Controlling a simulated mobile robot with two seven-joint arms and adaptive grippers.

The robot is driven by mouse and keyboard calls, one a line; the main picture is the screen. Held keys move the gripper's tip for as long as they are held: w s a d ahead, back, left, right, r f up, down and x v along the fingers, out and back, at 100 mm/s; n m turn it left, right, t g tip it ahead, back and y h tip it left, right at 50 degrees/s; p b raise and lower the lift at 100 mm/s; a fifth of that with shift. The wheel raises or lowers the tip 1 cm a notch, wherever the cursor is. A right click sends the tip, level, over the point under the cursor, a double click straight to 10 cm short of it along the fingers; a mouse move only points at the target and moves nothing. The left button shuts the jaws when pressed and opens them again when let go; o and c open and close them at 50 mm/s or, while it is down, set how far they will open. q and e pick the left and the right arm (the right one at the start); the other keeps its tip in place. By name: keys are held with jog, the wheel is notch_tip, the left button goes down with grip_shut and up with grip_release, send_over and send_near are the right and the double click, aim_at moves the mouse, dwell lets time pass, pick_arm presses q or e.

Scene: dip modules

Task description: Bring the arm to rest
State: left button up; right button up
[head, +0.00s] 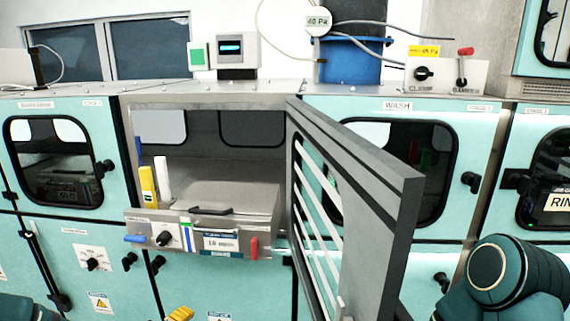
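My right arm shows at the lower right as a rounded teal and dark link (505,280), in front of the teal cabinets. Its gripper is outside the picture. Only a small teal piece of my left arm (14,308) shows at the bottom left corner, and its gripper is not visible. A grey slatted door (375,195) stands swung open towards me at the middle, left of my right arm. It belongs to the open bay (225,165), which holds a metal drawer or box (235,200) with a dark handle.
Teal cabinets with dark windows, one marked WASH (397,105), line both sides. A blue bucket (350,62), a small display unit (237,50) and a switch box (447,74) stand on top. A yellow ribbed thing (181,314) shows partly at the bottom edge.

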pick_arm(q)
jog(key=s+d+f+m+g+b, duration=0.2)
jog(key=s+d+f+m+g, duration=0.3)
jog(key=s+d+f, duration=0.3)
jog(key=s+d+f+m+g+b, duration=0.2)
jog(key=s+d+f+m+g, duration=0.3)
jog(key=s, duration=0.9)
jog(key=d+f, duration=0.3)
jog(key=d, duration=0.1)
jog(key=shift+d+h, duration=0.3)
jog(key=shift+d, duration=0.05)
